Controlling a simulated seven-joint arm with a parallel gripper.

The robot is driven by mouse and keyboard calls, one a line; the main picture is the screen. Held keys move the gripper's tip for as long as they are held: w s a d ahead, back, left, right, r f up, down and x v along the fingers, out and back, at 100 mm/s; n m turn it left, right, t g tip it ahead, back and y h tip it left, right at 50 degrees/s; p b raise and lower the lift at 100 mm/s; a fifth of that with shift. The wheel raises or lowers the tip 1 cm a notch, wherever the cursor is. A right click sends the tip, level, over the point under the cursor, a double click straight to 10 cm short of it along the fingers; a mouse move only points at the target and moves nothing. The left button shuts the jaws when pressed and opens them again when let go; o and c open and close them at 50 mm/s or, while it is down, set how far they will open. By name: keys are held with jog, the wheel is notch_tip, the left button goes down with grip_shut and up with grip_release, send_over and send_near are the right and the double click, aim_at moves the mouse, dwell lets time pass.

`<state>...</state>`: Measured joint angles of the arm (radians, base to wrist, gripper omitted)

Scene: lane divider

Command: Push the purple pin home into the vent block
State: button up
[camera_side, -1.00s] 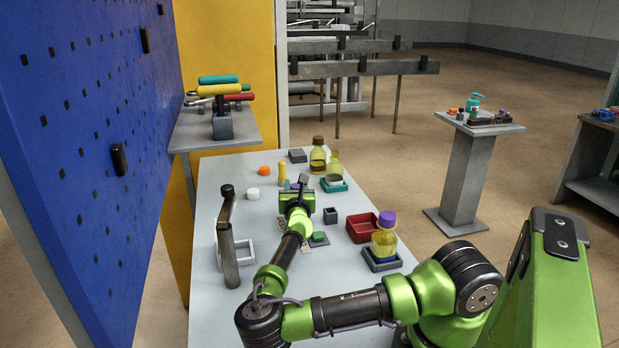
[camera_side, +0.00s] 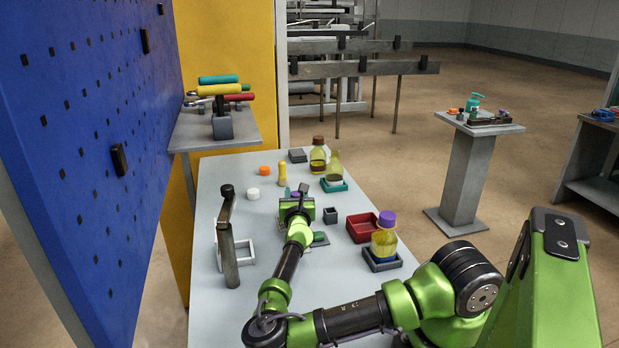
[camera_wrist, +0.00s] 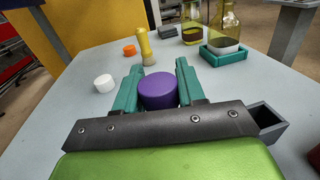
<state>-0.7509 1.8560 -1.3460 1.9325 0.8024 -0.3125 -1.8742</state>
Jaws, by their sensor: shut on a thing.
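The purple pin (camera_wrist: 158,90) shows its round flat top between the two teal fingers of my gripper (camera_wrist: 160,72) in the wrist view. My gripper is shut on it. In the side view my gripper (camera_side: 296,191) is low over the middle of the table, with a bit of purple (camera_side: 295,194) showing at its fingers. The pin's lower part is hidden. I cannot make out the vent block in either view, nor tell how deep the pin sits.
A small open grey box (camera_side: 330,215) stands just right of my gripper. A yellow peg (camera_side: 282,174), a white cap (camera_side: 253,194) and an orange cap (camera_side: 264,171) stand beyond. A red tray (camera_side: 362,228) and a purple-capped bottle (camera_side: 384,238) are at right.

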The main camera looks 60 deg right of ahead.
jog(key=shift+f, duration=0.7)
jog(key=o, duration=1.1)
jog(key=shift+o, duration=0.2)
jog(key=v, duration=0.9)
jog(key=shift+s+a, duration=0.2)
jog(key=shift+a, duration=0.1)
jog(key=shift+s+a+f, duration=0.1)
jog(key=shift+s+a, duration=0.05)
jog(key=shift+a, duration=0.25)
jog(key=shift+s+a, duration=0.5)
